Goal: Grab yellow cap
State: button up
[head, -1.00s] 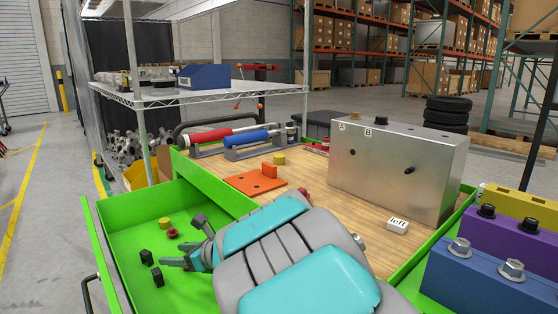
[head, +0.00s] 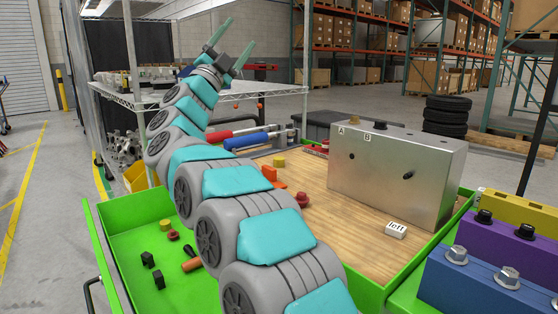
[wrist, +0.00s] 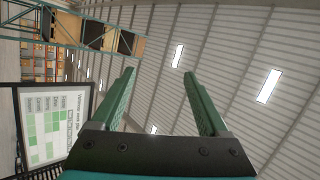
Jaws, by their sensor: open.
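A small yellow cap (head: 165,225) sits in the green drawer (head: 120,225) at the lower left of the head view. Another small yellow piece (head: 279,161) is on the wooden worktop, behind an orange block. My gripper (head: 240,35) is raised high above the worktop and points up. Its two green fingers are apart with nothing between them. The wrist view also shows the open, empty gripper (wrist: 160,90) against the ceiling, with no cap in sight.
In the drawer are a red ring (head: 173,236), black pieces (head: 147,259) and an orange cylinder (head: 191,265). A metal box (head: 390,175) marked A and B stands on the worktop (head: 325,225). A wire shelf (head: 270,90) stands behind my arm.

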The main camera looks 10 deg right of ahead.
jog(key=w+d+f+m+g, duration=0.2)
jog(key=d+f+m+g, duration=0.2)
jog(key=m, duration=0.2)
jog(key=m+g+y, duration=0.5)
jog(key=m+g, duration=0.1)
jog(key=m, duration=0.8)
send_over(278, 159)
jog(key=s+a, duration=0.3)
jog(key=s, duration=0.2)
notch_tip(278, 159, down, 19)
jog(key=f+m+y, duration=0.1)
jog(key=f, duration=0.1)
jog(key=a+f+m+g, duration=0.1)
jog(key=f, duration=0.1)
jog(key=a+f+m+y, duration=0.1)
jog(key=f+m, duration=0.1)
jog(key=shift+w+a+f+g+y+p, duration=0.1)
jog(key=shift+a+g+y+p, duration=0.2)
jog(key=shift+g+p, duration=0.1)
jog(key=shift+w+d+f, duration=0.1)
jog(key=shift+f, duration=0.2)
jog(key=p+x, duration=0.2)
jog(key=x, duration=0.5)
jog(key=shift+w+d, duration=0.15)
grip_shut()
